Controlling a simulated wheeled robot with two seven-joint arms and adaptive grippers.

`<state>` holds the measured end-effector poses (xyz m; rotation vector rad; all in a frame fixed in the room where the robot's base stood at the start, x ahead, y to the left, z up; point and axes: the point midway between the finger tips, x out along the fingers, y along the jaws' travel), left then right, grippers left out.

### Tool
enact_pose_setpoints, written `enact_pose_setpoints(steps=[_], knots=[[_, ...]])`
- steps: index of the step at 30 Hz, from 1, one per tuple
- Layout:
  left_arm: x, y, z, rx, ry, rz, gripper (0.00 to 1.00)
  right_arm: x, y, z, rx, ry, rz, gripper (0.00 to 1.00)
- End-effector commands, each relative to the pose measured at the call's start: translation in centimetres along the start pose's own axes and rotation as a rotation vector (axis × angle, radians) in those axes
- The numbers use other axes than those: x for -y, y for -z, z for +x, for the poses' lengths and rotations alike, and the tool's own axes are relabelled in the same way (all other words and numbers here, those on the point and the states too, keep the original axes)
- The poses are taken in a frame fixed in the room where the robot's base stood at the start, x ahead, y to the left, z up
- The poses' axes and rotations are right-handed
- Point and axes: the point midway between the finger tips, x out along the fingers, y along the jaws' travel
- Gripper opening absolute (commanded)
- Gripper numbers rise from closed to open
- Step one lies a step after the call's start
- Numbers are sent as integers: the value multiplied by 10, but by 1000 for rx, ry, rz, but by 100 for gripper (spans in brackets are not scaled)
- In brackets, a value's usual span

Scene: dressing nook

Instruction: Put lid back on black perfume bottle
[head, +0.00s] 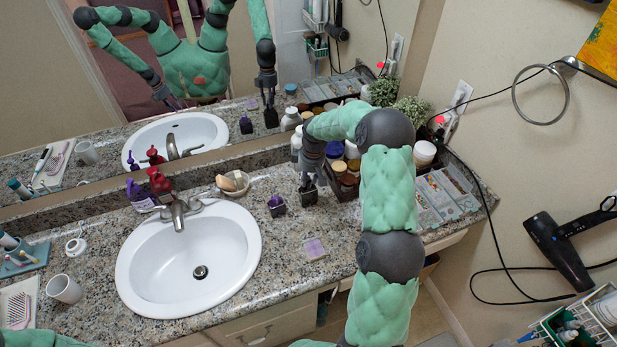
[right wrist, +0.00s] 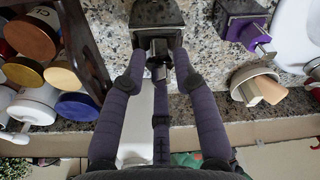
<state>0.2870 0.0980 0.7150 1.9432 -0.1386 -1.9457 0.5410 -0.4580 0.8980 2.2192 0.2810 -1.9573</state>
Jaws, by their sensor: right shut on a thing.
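The black perfume bottle (head: 308,195) stands upright on the granite counter, right of the sink. It also shows in the right wrist view (right wrist: 158,14). My right gripper (head: 310,178) reaches down over it from above. In the right wrist view, its fingers (right wrist: 160,52) are shut on a small dark block, which looks like the lid (right wrist: 157,44). The lid lies in line with the bottle top; I cannot tell whether it is fully seated. My left gripper is not directly in view; only a reflection shows in the mirror.
A purple bottle (head: 277,204) stands close by on the left. A dark tray of jars (head: 345,180) is close on the right. A lilac square (head: 314,248) lies in front on otherwise clear counter. The sink (head: 190,262) and a small bowl (head: 232,184) are further left.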

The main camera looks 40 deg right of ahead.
Motion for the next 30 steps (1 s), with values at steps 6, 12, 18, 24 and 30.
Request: enact_pose_setpoints(steps=[6,12,18,24,30], knots=[[0,0,0,0,0,0,40,0,0,0,-1,-1,0,10],[0,0,0,0,0,0,40,0,0,0,0,-1,0,57],[0,0,0,0,0,0,40,0,0,0,0,0,0,57],[0,0,0,0,0,0,40,0,0,0,0,0,0,81],[0,0,0,0,0,0,40,0,0,0,0,0,0,81]])
